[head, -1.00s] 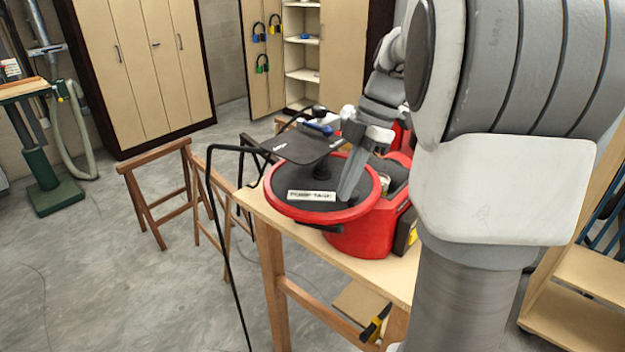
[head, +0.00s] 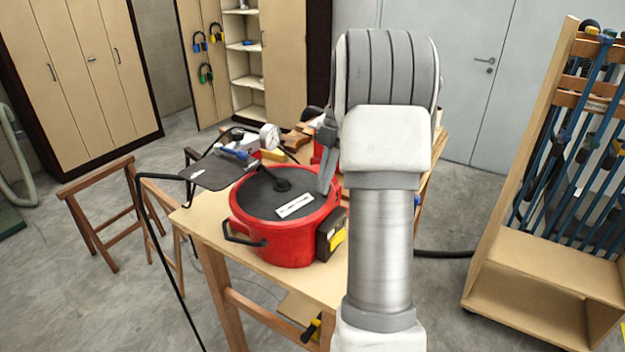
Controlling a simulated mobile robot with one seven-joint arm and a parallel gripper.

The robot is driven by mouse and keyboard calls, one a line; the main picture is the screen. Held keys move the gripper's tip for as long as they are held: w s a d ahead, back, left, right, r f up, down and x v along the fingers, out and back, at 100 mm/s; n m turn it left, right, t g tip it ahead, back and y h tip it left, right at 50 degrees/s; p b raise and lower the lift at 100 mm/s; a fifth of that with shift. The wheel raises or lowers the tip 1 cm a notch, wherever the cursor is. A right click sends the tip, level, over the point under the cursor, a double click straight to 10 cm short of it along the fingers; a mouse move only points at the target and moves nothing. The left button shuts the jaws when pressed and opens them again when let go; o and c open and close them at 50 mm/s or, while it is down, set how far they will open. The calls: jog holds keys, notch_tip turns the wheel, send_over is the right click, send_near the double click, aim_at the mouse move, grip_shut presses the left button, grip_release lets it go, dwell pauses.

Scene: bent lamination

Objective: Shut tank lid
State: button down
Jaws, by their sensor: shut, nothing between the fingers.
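The red tank (head: 290,245) stands on the wooden workbench. Its round lid (head: 262,196), dark on top with a white label and a central black knob, lies level over the tank's top, and no gap shows from here. A black handle sticks out at the tank's front left. My gripper (head: 325,185) is shut and empty at the right edge of the lid, pointing down. Whether it touches the lid is unclear, and my arm hides part of the tank's right side.
A pressure gauge (head: 269,137) and a dark flat plate (head: 213,170) on a black stand are behind and left of the lid. The workbench (head: 215,232) has bare wood at front left. A rack of clamps (head: 540,255) stands at right; sawhorses (head: 95,190) stand at left.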

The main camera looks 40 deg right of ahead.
jog(key=shift+w+d+p, duration=0.4)
jog(key=shift+d+p, duration=0.15)
jog(key=shift+d, duration=0.3)
jog(key=shift+w+d+p, duration=0.45)
jog(key=shift+d+p, duration=0.05)
jog(key=shift+d, duration=0.4)
jog(key=shift+w+d+p, duration=0.4)
jog(key=shift+d+p, duration=0.15)
jog(key=shift+d, duration=0.3)
jog(key=shift+a, duration=0.1)
